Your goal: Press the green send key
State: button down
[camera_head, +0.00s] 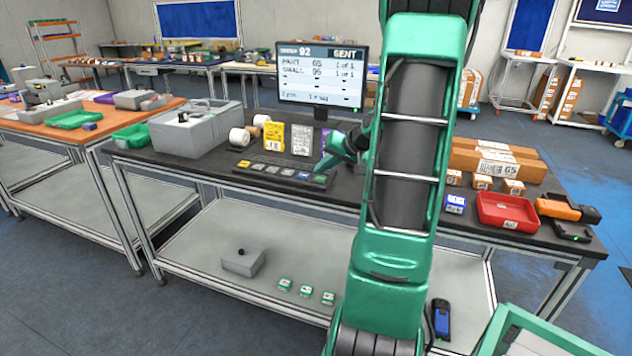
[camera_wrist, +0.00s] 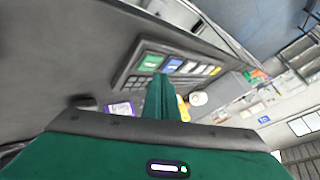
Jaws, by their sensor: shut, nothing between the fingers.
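The black keypad (camera_head: 270,170) lies on the dark bench top, with a row of coloured keys. The green key (camera_head: 319,179) is at its right end, beside a blue key (camera_head: 303,175). In the wrist view the green key (camera_wrist: 151,62) and blue key (camera_wrist: 173,65) show just beyond my fingertips. My gripper (camera_head: 321,168) is shut and empty, with its fingertips close by the green key. I cannot tell whether they touch it. The monitor (camera_head: 320,75) behind the keypad reads ORDER 92 and SENT, with two lines at 1 of 1.
A yellow box (camera_head: 273,136) and a white labelled box (camera_head: 301,139) stand behind the keypad. Cardboard boxes (camera_head: 497,160), a red tray (camera_head: 507,211) and an orange scanner (camera_head: 560,209) lie at the right.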

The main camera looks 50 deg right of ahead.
aim_at(322, 180)
jog(key=shift+r, duration=2.45)
jog(key=shift+a, duration=0.15)
jog(key=s+a+f+n+g, duration=0.3)
jog(key=s+a+g, duration=0.6)
jog(key=s+a, duration=1.6)
jog(key=shift+s+a+y, duration=0.2)
jog(key=shift+s+y, duration=0.1)
jog(key=shift+s, duration=0.2)
